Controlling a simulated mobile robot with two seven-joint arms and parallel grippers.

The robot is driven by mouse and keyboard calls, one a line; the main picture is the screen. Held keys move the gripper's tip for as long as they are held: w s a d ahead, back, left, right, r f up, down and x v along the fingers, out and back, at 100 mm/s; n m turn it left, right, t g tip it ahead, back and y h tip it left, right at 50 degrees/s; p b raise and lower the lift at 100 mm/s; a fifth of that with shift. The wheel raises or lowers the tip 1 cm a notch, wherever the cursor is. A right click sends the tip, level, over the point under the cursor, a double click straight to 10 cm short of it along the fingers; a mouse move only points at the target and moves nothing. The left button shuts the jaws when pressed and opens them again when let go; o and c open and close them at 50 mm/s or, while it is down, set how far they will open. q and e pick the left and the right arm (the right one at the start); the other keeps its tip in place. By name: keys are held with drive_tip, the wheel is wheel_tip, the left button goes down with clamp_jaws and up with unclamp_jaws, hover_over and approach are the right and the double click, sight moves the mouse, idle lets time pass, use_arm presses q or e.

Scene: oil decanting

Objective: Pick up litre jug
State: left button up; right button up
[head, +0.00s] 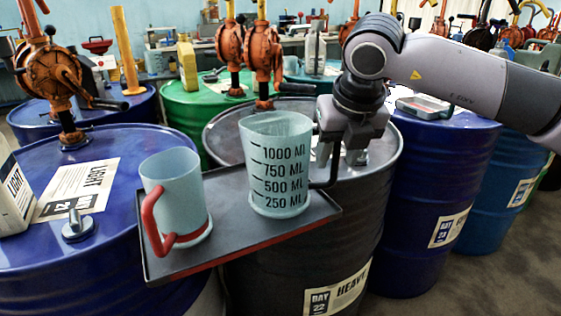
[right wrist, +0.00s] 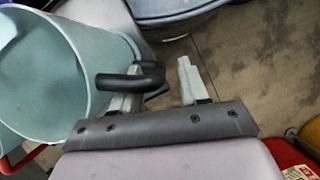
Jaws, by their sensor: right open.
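The litre jug (head: 277,165) is pale blue-green and translucent, with black marks up to 1000 ML and a black handle on its right. It stands upright on a dark tray (head: 235,245). My right gripper (head: 337,155) is beside the handle side of the jug. In the right wrist view, the open right gripper (right wrist: 155,92) has its left finger by the black handle (right wrist: 132,80), which partly covers it. The other finger stands apart on the right, with a gap to the handle. The jug's open mouth (right wrist: 45,75) fills the left. My left gripper is not in view.
A smaller jug (head: 177,195) with a red handle stands on the tray, left of the litre jug. Blue, green and dark drums surround the tray. Orange hand pumps (head: 262,55) rise behind. A white box (head: 15,190) stands on the left blue drum.

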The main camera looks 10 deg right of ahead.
drive_tip(key=shift+w+f, duration=0.15)
drive_tip(key=shift+f, duration=0.2)
clamp_jaws()
drive_tip(key=shift+r, duration=0.1)
drive_tip(key=shift+r, duration=0.1)
